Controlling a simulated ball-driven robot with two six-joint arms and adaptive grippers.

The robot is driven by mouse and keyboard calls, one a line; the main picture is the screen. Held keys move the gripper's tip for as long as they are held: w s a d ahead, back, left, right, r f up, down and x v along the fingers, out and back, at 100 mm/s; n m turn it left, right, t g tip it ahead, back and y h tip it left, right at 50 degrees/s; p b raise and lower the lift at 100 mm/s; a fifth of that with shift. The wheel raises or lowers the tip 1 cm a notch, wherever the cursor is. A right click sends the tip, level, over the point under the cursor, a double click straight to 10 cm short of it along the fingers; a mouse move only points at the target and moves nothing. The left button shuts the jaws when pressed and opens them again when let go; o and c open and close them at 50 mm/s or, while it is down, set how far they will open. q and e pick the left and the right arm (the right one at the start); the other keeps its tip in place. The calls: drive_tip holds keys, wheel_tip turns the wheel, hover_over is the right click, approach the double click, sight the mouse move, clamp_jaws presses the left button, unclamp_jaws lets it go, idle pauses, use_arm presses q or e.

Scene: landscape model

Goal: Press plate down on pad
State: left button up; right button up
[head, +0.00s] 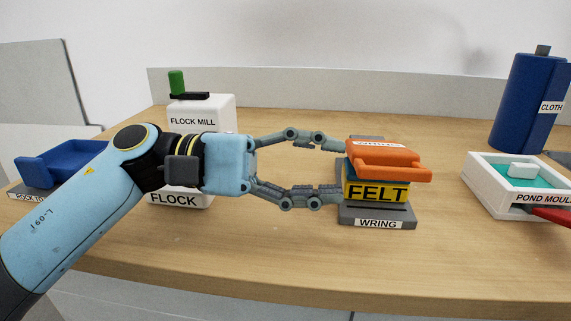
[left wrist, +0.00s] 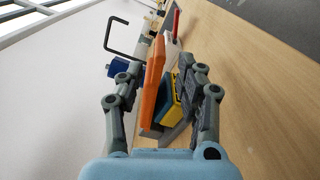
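An orange plate (head: 387,158) with a raised handle sits on top of a stack in the head view. Below it is a blue and yellow pad marked FELT (head: 377,190), on a grey base marked WRING (head: 376,222). The plate looks slightly tilted. My left gripper (head: 338,169) is open at the left side of the stack, its fingers spread wide. In the left wrist view, the orange plate (left wrist: 154,80) and the yellow pad (left wrist: 173,108) show between the spread fingers. I cannot tell whether a fingertip touches the stack. My right gripper is not in view.
A white flock mill (head: 205,113) stands behind my left arm, and a blue tray (head: 65,165) lies at far left. At right are a white pond mould tray (head: 490,195) with a red part (head: 550,214) at its front and a blue cloth roll (head: 530,95). The table front is clear.

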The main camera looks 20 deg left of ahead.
use_arm(q)
drive_tip(key=shift+v, duration=2.05)
drive_tip(key=shift+c, duration=0.3)
